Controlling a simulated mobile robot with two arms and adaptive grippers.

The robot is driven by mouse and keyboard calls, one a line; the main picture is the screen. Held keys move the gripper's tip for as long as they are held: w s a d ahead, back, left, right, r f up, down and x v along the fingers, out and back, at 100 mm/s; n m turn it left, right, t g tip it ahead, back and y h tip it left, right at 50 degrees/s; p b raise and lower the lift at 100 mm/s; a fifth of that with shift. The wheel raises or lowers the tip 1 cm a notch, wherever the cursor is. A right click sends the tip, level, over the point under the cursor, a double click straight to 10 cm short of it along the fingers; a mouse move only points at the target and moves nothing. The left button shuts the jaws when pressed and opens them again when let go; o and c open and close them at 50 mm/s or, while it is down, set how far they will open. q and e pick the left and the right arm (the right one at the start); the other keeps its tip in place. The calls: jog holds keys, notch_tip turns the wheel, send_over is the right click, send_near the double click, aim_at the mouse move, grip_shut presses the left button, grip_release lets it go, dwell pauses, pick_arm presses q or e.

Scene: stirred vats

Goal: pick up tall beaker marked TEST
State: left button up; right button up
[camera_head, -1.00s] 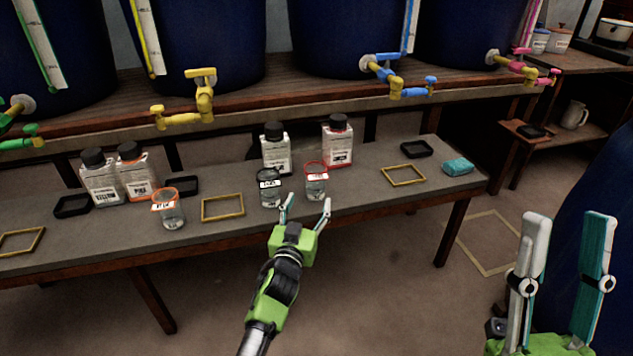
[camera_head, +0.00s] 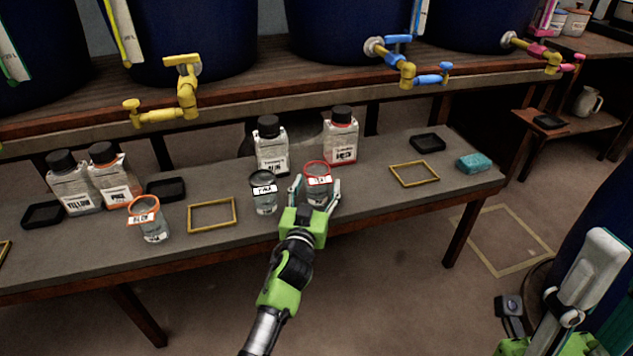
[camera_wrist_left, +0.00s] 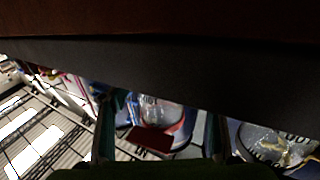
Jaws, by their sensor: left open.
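A clear beaker with a red rim and a white label (camera_head: 318,179) stands on the grey bench; its label is too small to read surely. My left gripper (camera_head: 314,194) is open, its fingers on either side of this beaker. In the left wrist view the beaker (camera_wrist_left: 160,112) shows between the two fingers. A black-rimmed beaker (camera_head: 264,192) stands close to its left, and an orange-rimmed beaker (camera_head: 151,222) stands further left; both have labels. My right gripper (camera_head: 592,285) is at the lower right, partly cut off, away from the bench.
White bottles with black caps stand behind the beakers, one (camera_head: 271,146) behind the black-rimmed beaker and one (camera_head: 341,136) behind the red-rimmed one. Yellow frames (camera_head: 191,218) and black trays (camera_head: 427,142) lie on the bench. A teal sponge (camera_head: 473,163) lies at the right end. Vats with taps stand behind.

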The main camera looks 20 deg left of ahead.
pick_arm(q)
jog(key=shift+s, duration=0.15)
jog(key=shift+c, duration=1.1)
jog(key=c, duration=1)
jog(key=shift+r, duration=0.15)
